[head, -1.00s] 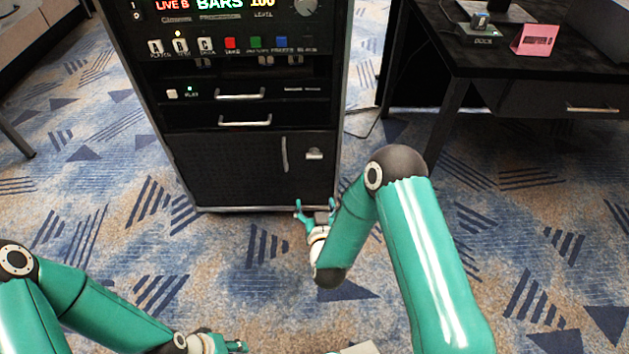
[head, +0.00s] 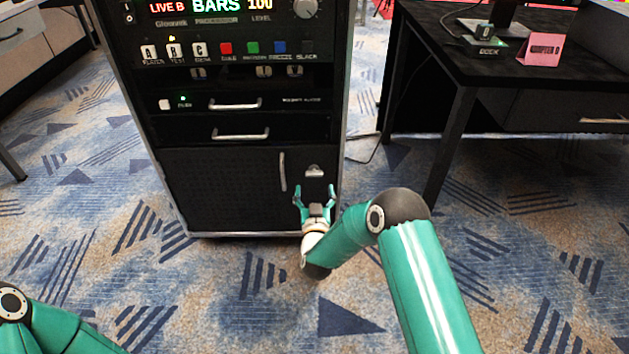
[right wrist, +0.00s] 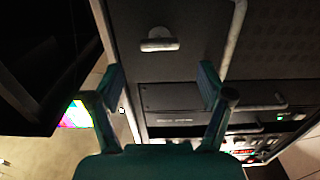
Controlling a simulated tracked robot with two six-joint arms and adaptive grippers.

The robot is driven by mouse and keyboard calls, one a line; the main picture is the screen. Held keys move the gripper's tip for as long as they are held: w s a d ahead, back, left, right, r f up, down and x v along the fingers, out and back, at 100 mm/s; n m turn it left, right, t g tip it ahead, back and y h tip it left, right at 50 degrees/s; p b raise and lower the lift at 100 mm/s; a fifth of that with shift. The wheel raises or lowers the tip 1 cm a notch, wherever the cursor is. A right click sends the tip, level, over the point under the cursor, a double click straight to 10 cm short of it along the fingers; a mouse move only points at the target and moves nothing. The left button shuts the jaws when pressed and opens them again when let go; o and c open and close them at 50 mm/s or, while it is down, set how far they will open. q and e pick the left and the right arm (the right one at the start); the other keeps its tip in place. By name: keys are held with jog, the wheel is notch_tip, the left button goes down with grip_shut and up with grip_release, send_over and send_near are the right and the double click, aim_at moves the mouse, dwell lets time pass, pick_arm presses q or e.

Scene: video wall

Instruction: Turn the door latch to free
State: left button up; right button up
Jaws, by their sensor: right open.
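The door latch (head: 315,170) is a small silver piece on the black lower door (head: 222,190) of the rack, right of a vertical silver handle (head: 283,172). In the right wrist view the latch (right wrist: 159,45) lies ahead of the fingers, its bar lying across the picture. My right gripper (head: 315,188) is open and empty just below the latch, apart from it. Its fingers (right wrist: 160,82) also show spread in the right wrist view. My left gripper is out of view; only part of the left arm shows at lower left.
Above the door are two drawers with silver handles (head: 240,133) and a lit button panel (head: 225,50). A black desk (head: 440,60) with a pink card (head: 545,50) stands at right. The patterned carpet (head: 260,310) in front is clear.

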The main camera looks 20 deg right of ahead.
aim_at(314, 175)
jog(key=b+x, duration=0.1)
jog(key=x, duration=0.5)
jog(key=shift+w+f+b, duration=0.1)
jog(key=shift+w+b, duration=0.05)
jog(key=shift+b, duration=0.15)
jog(key=c, duration=1.2)
jog(key=shift+o, duration=0.2)
